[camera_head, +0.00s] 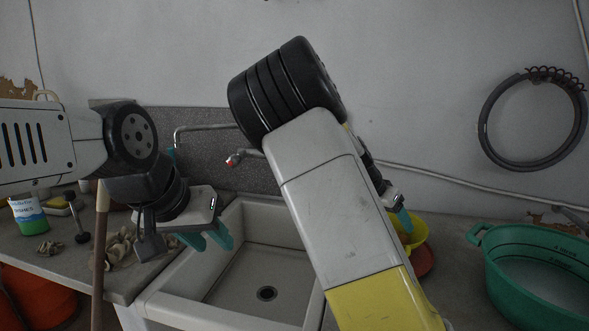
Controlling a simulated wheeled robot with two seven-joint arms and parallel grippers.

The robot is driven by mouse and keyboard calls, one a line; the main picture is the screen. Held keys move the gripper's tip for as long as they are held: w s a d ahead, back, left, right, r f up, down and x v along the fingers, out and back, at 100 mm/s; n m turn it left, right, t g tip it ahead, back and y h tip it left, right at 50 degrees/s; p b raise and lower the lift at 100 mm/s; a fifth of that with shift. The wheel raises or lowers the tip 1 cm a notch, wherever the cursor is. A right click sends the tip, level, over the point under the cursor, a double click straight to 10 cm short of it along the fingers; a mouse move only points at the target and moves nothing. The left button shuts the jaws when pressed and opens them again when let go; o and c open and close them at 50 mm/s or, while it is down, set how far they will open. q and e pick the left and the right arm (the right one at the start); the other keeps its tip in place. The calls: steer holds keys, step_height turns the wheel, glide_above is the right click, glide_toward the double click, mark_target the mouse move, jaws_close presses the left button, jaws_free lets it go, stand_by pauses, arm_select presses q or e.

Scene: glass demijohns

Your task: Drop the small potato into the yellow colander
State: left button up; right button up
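The yellow colander (418,232) is on the counter right of the sink, partly hidden behind my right arm. My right gripper (402,216) is mostly hidden by that arm; one teal fingertip shows at or over the colander's left side, and I cannot tell whether it touches or holds anything. My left gripper (207,241) hangs above the left side of the sink, its two teal fingers apart with nothing visible between them. I cannot make out the small potato in this view.
A white sink (240,272) lies in the middle, with a tap (205,127) behind it. A red dish (426,262) sits under or beside the colander. A green tub (492,262) stands at right. A wooden handle (101,240), a tub (29,217) and crumpled cloth-like items (120,247) are left.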

steer(key=shift+r, duration=0.1)
steer(key=v, duration=0.7)
steer(key=shift+a+r, duration=0.25)
steer(key=shift+s, duration=0.1)
